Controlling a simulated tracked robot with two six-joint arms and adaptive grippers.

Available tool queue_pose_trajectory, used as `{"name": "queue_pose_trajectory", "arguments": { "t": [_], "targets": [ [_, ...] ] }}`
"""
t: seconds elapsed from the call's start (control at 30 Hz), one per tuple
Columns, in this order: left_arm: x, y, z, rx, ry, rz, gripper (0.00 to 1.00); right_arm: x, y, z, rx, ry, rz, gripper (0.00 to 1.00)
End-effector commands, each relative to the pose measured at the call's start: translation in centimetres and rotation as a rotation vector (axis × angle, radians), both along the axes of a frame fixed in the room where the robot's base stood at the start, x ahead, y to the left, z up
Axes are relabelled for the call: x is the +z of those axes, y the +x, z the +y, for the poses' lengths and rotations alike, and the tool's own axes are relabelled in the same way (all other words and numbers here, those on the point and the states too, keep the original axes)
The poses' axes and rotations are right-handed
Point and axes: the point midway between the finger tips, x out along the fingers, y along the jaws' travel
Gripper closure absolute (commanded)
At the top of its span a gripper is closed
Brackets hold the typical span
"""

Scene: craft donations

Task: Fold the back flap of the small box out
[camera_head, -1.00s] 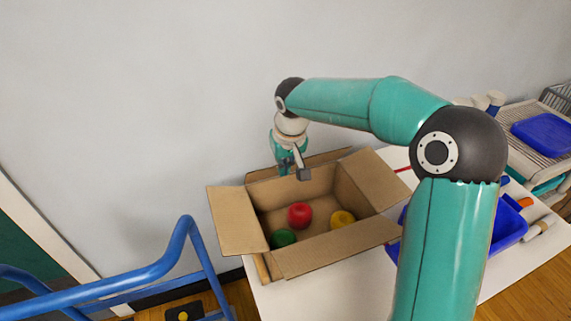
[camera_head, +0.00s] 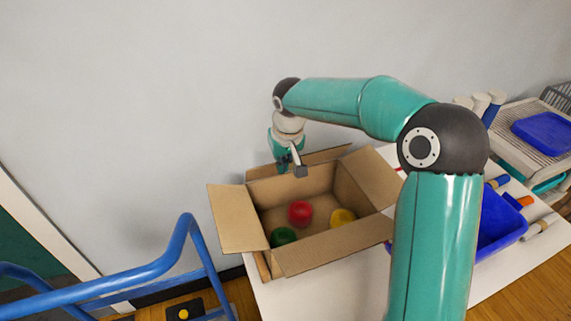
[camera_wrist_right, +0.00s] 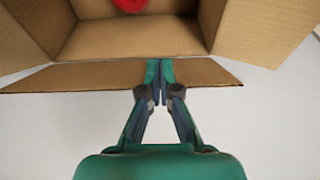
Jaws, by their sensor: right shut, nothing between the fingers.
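The small box (camera_head: 263,193) is an open brown cardboard box on the white table. Its back flap (camera_head: 325,156) shows as a strip behind the back rim, and in the right wrist view this flap (camera_wrist_right: 70,76) leans outward from the rim. The left flap (camera_head: 234,218), right flap (camera_head: 371,178) and front flap (camera_head: 330,247) also stand outward. My right gripper (camera_head: 300,171) is shut and empty at the back rim. In the right wrist view its fingertips (camera_wrist_right: 160,70) overlap the back flap; whether they touch it is unclear. My left gripper is out of view.
Red (camera_head: 300,212), yellow (camera_head: 342,218) and green (camera_head: 284,237) round items lie in the box. A blue tray (camera_head: 500,222) is at the right on the table (camera_head: 340,290). A wall stands close behind the box. Blue tubing (camera_head: 120,283) is at the lower left.

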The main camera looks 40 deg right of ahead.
Motion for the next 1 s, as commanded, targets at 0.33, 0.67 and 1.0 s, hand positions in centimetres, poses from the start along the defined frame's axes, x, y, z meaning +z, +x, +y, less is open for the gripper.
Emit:
{"name": "queue_pose_trajectory", "arguments": {
  "t": [0.33,0.67,1.0],
  "targets": [
    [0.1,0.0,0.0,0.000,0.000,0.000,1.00,0.0,0.1,0.0,0.000,0.000,0.000,1.00],
    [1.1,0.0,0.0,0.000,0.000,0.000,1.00,0.1,1.4,-0.4,0.000,0.000,0.000,1.00],
    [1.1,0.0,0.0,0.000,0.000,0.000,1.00,0.0,1.5,-0.5,-0.001,0.000,0.000,1.00]
  ]
}}
